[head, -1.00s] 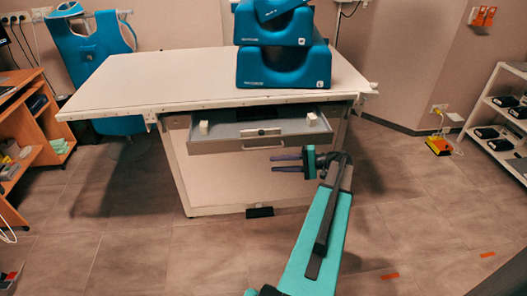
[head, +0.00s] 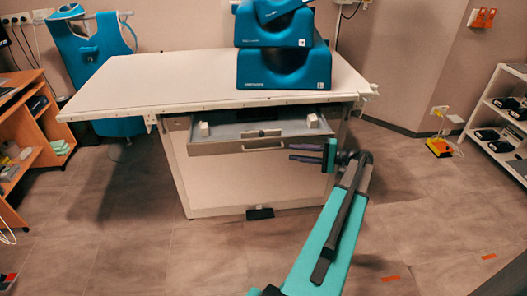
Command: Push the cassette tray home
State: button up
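The grey cassette tray (head: 225,147) sticks out like a drawer from under the near edge of the white table (head: 150,82). Its front has a pale handle at the middle. My gripper (head: 292,152) is in front of the tray's right part, fingers pointing left, just below the front's lower edge in the picture. Two dark prongs show with a narrow gap and nothing between them. Whether they touch the tray front cannot be told.
Blue cushions (head: 283,69) are stacked on the table's back right. A black foot block (head: 260,213) is on the floor under the table. An orange wood shelf (head: 30,125) is at left, a white rack (head: 497,112) at right. Floor in front is mostly clear.

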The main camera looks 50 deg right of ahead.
aim_at(266, 149)
jog(key=p+x, duration=0.1)
jog(key=x, duration=1.1)
jog(key=shift+w+a, duration=0.2)
jog(key=shift+w, duration=0.2)
jog(key=shift+c, duration=0.4)
grip_shut()
dwell(0.5)
